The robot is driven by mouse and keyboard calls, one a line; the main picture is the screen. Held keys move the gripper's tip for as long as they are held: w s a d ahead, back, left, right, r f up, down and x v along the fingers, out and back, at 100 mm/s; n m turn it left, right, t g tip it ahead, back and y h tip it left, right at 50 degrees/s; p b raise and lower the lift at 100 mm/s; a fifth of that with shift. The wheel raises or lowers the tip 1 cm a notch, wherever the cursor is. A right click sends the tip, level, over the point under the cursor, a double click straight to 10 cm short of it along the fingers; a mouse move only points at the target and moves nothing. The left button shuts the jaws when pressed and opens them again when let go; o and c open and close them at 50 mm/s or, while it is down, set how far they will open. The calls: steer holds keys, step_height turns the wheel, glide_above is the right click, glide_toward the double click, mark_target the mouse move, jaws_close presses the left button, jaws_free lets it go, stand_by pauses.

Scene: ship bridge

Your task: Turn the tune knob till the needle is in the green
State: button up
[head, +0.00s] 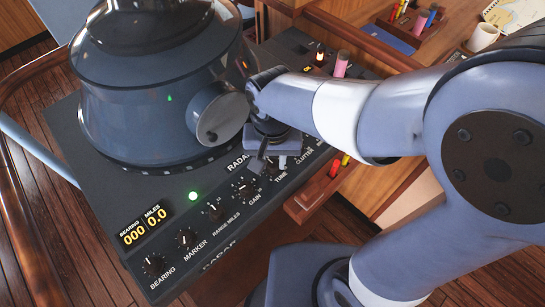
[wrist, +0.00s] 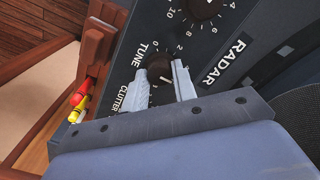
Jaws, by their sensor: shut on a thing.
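The tune knob (wrist: 160,68) is a round black knob with a pale pointer line, on the dark radar panel beside the white TUNE label. In the wrist view my gripper (wrist: 159,78) has its two pale fingers on either side of the knob, shut on it. In the head view my gripper (head: 265,160) points down at the panel by the TUNE label and largely hides the knob. I cannot make out a needle or a green band in either view.
The large blue-grey radar housing (head: 150,85) rises close beside my gripper. The gain knob (head: 240,187) and other knobs line the panel's front edge. A wooden rack with coloured floats or pens (wrist: 97,50) lies beyond the panel edge.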

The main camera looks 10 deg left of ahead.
mark_target(272, 163)
steer(key=n, duration=0.5)
steer(key=shift+n, duration=2.7)
steer(key=o, duration=1)
step_height(272, 163, up, 11)
steer(key=shift+f+b, duration=0.1)
steer(key=shift+b, duration=0.2)
